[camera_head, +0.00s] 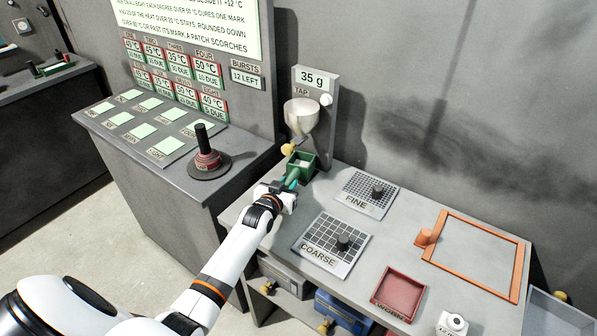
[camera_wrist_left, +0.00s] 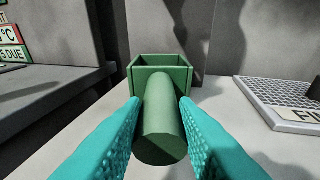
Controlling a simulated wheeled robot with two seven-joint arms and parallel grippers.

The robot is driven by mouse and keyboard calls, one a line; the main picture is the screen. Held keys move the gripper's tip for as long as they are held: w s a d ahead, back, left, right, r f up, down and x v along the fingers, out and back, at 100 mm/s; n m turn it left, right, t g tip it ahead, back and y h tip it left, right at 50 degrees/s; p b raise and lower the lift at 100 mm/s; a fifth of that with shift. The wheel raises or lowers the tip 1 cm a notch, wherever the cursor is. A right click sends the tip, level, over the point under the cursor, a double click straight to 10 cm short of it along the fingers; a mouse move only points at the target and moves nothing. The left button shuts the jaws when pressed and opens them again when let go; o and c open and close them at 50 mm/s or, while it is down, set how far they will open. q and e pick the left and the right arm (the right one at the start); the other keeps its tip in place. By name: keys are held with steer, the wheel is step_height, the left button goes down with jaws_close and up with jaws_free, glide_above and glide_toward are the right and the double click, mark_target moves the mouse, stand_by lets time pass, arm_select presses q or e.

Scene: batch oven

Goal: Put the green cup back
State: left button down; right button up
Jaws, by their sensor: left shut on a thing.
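The green cup (camera_head: 301,165) is a small square open box with a round green handle. It stands under the tap funnel (camera_head: 301,115) at the back left of the table. In the left wrist view the cup (camera_wrist_left: 161,62) is straight ahead, and its handle (camera_wrist_left: 160,130) points toward me between the teal fingers. My left gripper (camera_head: 289,180) is shut on that handle; it also shows in the left wrist view (camera_wrist_left: 160,125). The cup looks upright; whether it touches the table is hard to tell. My right gripper is not in view.
A FINE sieve (camera_head: 367,194) and a COARSE sieve (camera_head: 331,244) lie right of the cup. A red WORN tray (camera_head: 399,293) and an orange frame (camera_head: 477,254) lie further right. A console with a black-handled lever (camera_head: 207,156) stands at left. The tap reads 35 g.

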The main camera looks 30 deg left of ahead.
arm_select(q)
steer(key=shift+r+p, duration=1.7)
steer(key=shift+r, duration=0.25)
